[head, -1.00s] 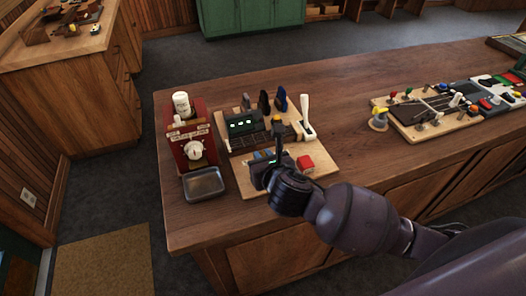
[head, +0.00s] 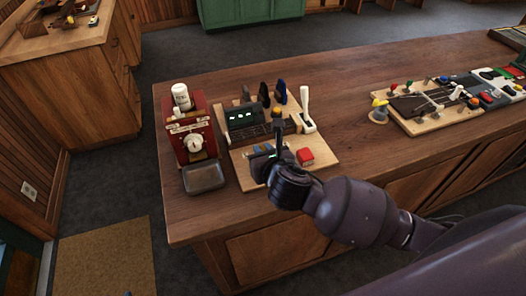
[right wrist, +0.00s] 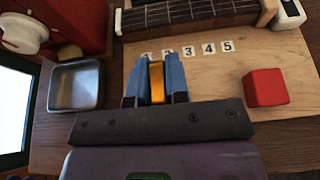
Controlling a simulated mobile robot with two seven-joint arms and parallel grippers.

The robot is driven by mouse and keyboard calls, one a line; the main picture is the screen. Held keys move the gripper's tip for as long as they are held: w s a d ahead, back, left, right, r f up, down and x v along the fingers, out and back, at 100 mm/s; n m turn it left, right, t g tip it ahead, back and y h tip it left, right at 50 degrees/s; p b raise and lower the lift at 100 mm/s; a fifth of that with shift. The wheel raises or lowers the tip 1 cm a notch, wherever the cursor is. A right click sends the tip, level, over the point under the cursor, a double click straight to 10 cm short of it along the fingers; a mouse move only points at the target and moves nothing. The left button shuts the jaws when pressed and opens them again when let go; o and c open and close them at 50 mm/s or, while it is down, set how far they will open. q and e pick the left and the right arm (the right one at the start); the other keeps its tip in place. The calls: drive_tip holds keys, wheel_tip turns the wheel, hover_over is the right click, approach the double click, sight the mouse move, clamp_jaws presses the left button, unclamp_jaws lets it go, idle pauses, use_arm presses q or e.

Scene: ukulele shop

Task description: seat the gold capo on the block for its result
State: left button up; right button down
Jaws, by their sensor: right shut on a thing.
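The gold capo (right wrist: 157,82) is upright between the two blue fingers of my right gripper (right wrist: 157,62), which is shut on it. The fretted block (right wrist: 190,12) with strings lies beyond the fingertips, apart from the capo in that view. A row of number tags, 1 to 5, lies between them; the fingers partly cover the low numbers. In the head view my right gripper (head: 268,152) is low over the front of the wooden board (head: 240,176), and the block (head: 250,132) is behind it. The capo is hard to make out there. My left gripper is not in view.
A red box with a white dial (head: 194,143) and a grey metal tray (head: 203,176) stand left of the board. A red cube (head: 305,156) is right of my gripper.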

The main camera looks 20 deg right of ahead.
drive_tip(key=shift+f, duration=0.55)
idle(0.8)
drive_tip(key=c, duration=1.4)
unclamp_jaws()
drive_tip(key=shift+s, duration=0.1)
drive_tip(key=v, duration=1.1)
